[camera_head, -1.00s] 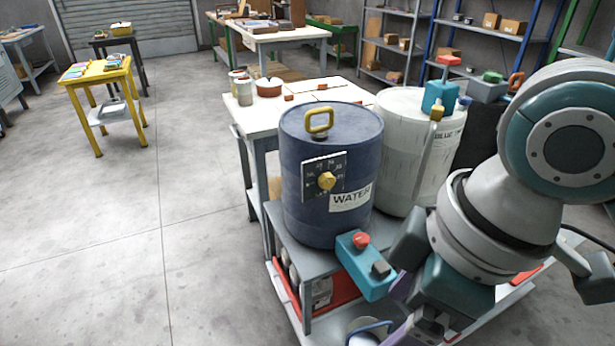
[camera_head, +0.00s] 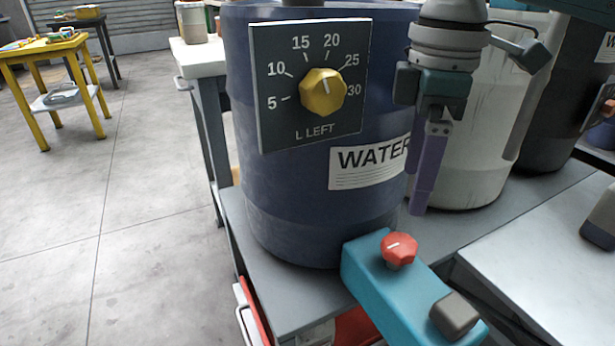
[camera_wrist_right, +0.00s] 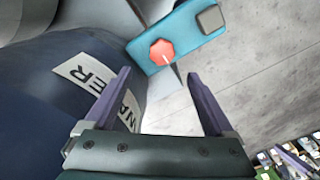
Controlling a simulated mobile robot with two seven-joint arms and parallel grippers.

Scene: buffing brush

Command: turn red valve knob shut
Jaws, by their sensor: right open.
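The red valve knob (camera_head: 398,249) sits on top of a teal valve body (camera_head: 385,290) at the foot of the blue water drum (camera_head: 300,190). A light pointer line shows on the knob. My right gripper (camera_head: 420,205) hangs with its purple fingers pointing down, above and slightly right of the knob, apart from it. In the right wrist view the red knob (camera_wrist_right: 162,52) lies beyond the fingertips, roughly between them. The right gripper (camera_wrist_right: 160,82) is open and empty there. My left gripper is not in view.
The drum bears a yellow dial (camera_head: 323,92) and a WATER label (camera_head: 370,163) close to the right gripper. A grey block (camera_head: 453,315) sits at the valve body's outer end. A white drum (camera_head: 470,140) stands behind. Open floor lies left.

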